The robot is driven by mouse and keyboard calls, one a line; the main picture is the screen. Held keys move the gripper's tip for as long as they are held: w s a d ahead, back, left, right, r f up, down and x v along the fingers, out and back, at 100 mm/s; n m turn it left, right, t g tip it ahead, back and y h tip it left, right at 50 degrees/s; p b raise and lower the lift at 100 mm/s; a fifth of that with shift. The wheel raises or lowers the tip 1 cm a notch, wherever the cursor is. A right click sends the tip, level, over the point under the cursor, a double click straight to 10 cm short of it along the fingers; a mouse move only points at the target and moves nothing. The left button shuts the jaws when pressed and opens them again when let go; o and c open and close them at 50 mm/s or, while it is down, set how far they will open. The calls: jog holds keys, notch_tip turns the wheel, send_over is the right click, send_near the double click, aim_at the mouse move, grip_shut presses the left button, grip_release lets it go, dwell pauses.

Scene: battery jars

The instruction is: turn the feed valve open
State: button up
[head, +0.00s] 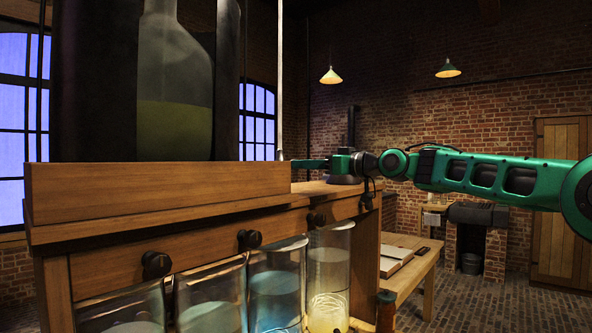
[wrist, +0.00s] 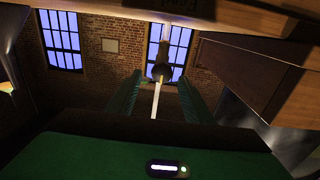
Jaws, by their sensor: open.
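My gripper (head: 296,163) reaches in from the right at the height of the wooden ledge. In the wrist view its two green fingers are apart, with the gripper (wrist: 160,80) open. A small dark fitting (wrist: 162,72), which looks like the feed valve, shows between or just beyond the fingertips, with a pale thin rod (wrist: 155,102) running from it towards the palm. I cannot tell whether either finger touches it. In the head view a thin pale vertical tube (head: 280,80) comes down to the fingertips; the valve itself is too small to make out there.
A wooden bench (head: 190,232) carries a raised box (head: 150,190) and a large glass bottle (head: 175,60) with yellow-green liquid close left of my gripper. Black knobs (head: 249,240) line its front above several glass jars (head: 276,290). A low table (head: 420,262) stands behind, right.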

jog(key=shift+x, duration=2.8)
jog(key=c, duration=1)
